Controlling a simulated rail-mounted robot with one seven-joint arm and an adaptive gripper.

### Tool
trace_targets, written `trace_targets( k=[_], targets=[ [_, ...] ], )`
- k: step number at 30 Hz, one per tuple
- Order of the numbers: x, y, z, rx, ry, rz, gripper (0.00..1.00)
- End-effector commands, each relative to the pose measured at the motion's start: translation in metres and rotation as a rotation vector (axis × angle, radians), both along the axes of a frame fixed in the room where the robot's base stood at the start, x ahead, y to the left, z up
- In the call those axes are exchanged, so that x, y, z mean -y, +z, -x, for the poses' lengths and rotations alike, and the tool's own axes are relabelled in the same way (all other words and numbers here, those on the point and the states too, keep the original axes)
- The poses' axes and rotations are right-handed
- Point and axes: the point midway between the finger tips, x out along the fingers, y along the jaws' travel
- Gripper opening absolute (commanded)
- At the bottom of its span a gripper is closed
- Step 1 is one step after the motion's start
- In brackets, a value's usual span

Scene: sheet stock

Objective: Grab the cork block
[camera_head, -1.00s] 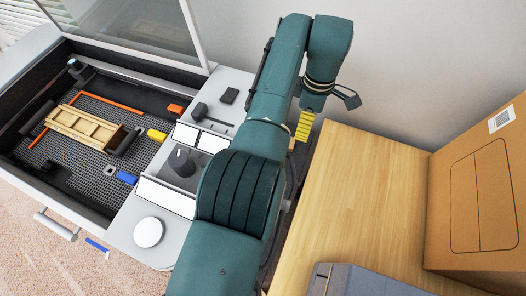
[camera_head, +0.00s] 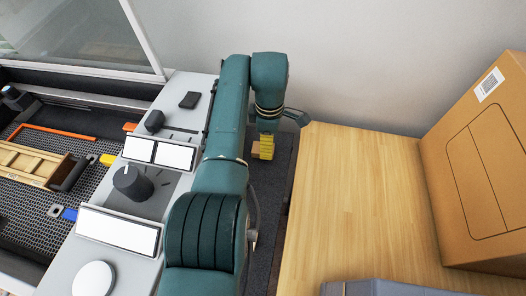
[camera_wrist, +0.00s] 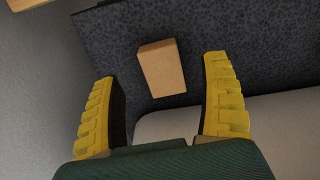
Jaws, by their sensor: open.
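The cork block (camera_wrist: 162,68) is a small tan block lying on a dark speckled surface (camera_wrist: 210,28) in the wrist view. My gripper (camera_wrist: 160,88) has yellow ribbed fingers, open and apart, with the block ahead of and between them in the picture. No contact between the fingers and the block shows. In the head view my gripper (camera_head: 264,150) points down over the dark strip between the machine and the wooden table. A tan patch, likely the cork block (camera_head: 255,149), shows beside the yellow fingers there, partly hidden.
A wooden table (camera_head: 345,190) with a large cardboard box (camera_head: 480,165) stands to the right. A grey machine panel (camera_head: 185,125) with knobs lies left, beside an open bed (camera_head: 50,135). A wall rises behind my gripper.

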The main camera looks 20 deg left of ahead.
Motion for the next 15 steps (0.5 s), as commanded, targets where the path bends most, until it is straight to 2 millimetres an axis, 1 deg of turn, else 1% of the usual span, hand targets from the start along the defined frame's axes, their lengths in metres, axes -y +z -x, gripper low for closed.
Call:
trace_targets(
  k=[1,3,6,13,14,15],
  targets=[
    [0.002,-0.017,0.000,-0.006,-0.001,0.002,0.78],
    [0.003,-0.029,0.000,-0.005,-0.001,0.001,0.78],
    [0.003,-0.038,-0.001,-0.003,-0.001,0.001,0.78],
    [0.002,-0.038,-0.001,-0.002,0.000,0.001,0.78],
    [0.002,-0.038,-0.001,-0.002,0.000,0.001,0.76],
    [0.002,-0.038,-0.001,-0.002,0.000,0.001,0.69]
  ],
)
